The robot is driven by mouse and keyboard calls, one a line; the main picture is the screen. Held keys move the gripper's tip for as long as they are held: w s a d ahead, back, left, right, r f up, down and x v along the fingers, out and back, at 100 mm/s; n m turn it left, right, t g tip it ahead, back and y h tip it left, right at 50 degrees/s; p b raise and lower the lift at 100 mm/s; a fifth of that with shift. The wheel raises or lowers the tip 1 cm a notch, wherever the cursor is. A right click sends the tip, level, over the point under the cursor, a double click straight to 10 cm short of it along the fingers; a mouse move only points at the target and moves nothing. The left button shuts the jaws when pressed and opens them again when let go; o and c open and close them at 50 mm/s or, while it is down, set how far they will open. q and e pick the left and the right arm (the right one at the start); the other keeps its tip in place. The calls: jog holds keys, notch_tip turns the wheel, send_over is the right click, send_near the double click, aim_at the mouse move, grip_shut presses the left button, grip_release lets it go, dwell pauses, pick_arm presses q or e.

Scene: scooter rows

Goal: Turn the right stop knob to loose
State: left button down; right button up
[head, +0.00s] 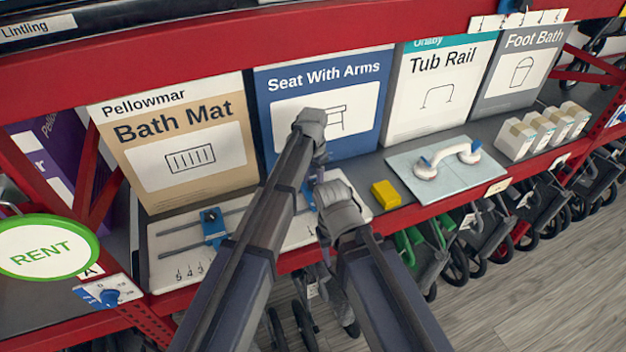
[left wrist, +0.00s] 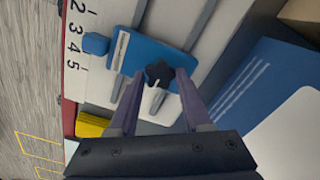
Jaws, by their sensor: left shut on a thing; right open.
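A pale board (head: 165,248) with two rails and printed numbers lies on the shelf. The left blue stop (head: 212,222) shows on its rails. The right stop is mostly hidden behind my arms in the head view. In the left wrist view the right stop is a blue block (left wrist: 180,55) with a black star-shaped knob (left wrist: 158,73) on it. My left gripper (left wrist: 160,80) is shut on this knob, one finger on each side. In the head view its fingers (head: 316,175) are partly hidden. My right gripper (head: 338,205) is open in front of the board; its fingertips are largely hidden.
A yellow block (head: 386,194) lies right of the board. A pale panel with a white grab handle (head: 447,160) is farther right. Boxed products stand behind, including a blue Seat With Arms box (head: 270,112). A red shelf edge (head: 440,205) runs along the front.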

aim_at(313, 184)
pick_arm(q)
jog(key=n, duration=0.4)
jog(key=shift+n, duration=2.1)
jog(key=shift+c, duration=1.7)
grip_release()
notch_tip(313, 184, up, 8)
jog(key=p, duration=0.8)
jog(key=shift+f, duration=0.1)
